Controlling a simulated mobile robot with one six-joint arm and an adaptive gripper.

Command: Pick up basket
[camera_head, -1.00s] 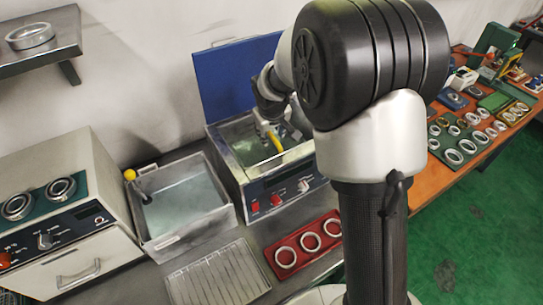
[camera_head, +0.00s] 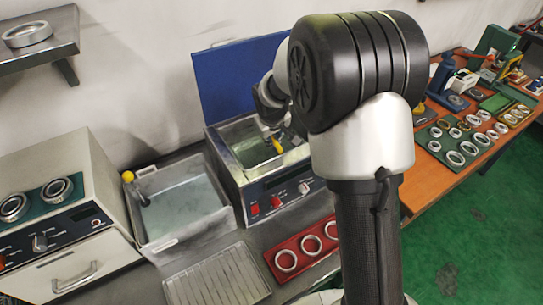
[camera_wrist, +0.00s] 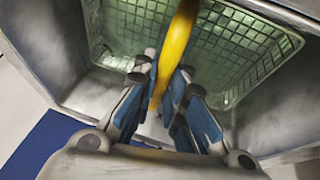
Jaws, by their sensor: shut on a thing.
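The basket (camera_wrist: 245,45) is a pale green mesh tray with a yellow handle (camera_wrist: 176,48). In the head view the basket (camera_head: 251,153) sits inside the open tank of the blue-lidded machine (camera_head: 222,140), partly hidden by my wrist. My gripper (camera_wrist: 163,78) is shut on the yellow handle, with its blue-grey fingers on either side of it. In the head view my gripper (camera_head: 273,132) is over the tank, small and partly hidden by my arm. I cannot tell whether the basket is clear of the tank floor.
Left of the machine is an open metal basin (camera_head: 180,238) with a yellow-knobbed piece. A ribbed metal rack (camera_head: 215,278) and a red tray (camera_head: 272,262) with rings lie in front. A cream oven (camera_head: 60,170) stands far left. The orange bench (camera_head: 425,185) holds many parts.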

